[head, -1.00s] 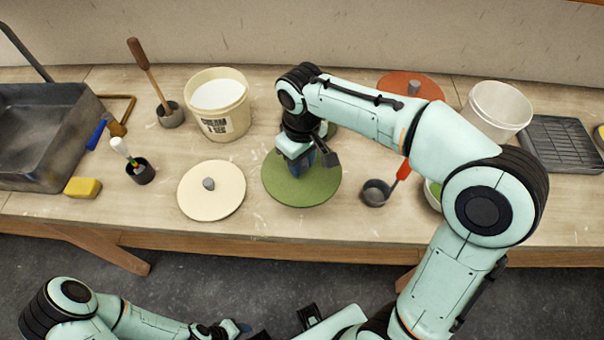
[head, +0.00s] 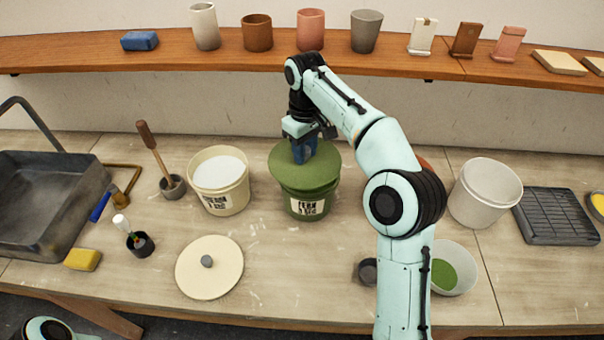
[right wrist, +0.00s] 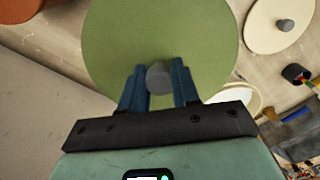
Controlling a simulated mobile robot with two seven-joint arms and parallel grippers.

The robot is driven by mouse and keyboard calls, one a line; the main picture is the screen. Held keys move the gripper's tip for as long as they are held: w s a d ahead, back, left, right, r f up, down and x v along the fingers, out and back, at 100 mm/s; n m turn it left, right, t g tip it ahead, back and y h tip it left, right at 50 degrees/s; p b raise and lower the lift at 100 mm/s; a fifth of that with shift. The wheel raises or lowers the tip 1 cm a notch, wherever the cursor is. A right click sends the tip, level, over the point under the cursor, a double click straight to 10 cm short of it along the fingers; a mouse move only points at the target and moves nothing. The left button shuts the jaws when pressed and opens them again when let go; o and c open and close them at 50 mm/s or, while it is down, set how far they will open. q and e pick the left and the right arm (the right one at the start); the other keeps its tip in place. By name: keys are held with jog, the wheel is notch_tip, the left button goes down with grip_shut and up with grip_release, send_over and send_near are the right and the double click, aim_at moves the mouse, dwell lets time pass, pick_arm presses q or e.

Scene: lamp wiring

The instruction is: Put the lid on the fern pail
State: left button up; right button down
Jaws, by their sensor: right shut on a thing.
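The green fern lid (head: 284,172) is over the green fern pail (head: 308,207), which has a white label on its front. The lid covers the pail's mouth and sits slightly left of the pail's middle; I cannot tell whether it touches the rim. My right gripper (head: 304,157) is above the lid, shut on its grey knob. In the right wrist view the blue fingers (right wrist: 159,85) stand on either side of the knob (right wrist: 159,73), with the lid (right wrist: 160,35) spread beyond them. My left gripper is out of view.
A cream pail (head: 219,188) stands close left of the fern pail. A cream lid (head: 209,281) lies in front. A white pail (head: 484,195) and a bowl (head: 462,277) with green contents are at right. The shelf (head: 270,63) with pots runs behind.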

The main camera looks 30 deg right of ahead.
aim_at(309, 160)
jog(key=w+d, duration=0.3)
jog(key=shift+f, duration=0.15)
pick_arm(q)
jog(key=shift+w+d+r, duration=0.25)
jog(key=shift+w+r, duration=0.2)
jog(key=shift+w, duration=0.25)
pick_arm(e)
jog(key=shift+s, duration=0.15)
jog(key=shift+s+a, duration=0.1)
jog(key=shift+a, duration=0.05)
jog(key=shift+s+f+b, duration=0.1)
jog(key=shift+f+b, duration=0.4)
jog(key=shift+f, duration=1.65)
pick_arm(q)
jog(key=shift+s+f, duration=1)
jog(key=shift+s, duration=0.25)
pick_arm(e)
jog(key=shift+f, duration=0.6)
pick_arm(q)
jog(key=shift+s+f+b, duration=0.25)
jog(key=shift+b, duration=0.05)
pick_arm(e)
jog(key=shift+f, duration=0.7)
jog(key=c, duration=0.8)
grip_release()
jog(key=shift+o, duration=0.2)
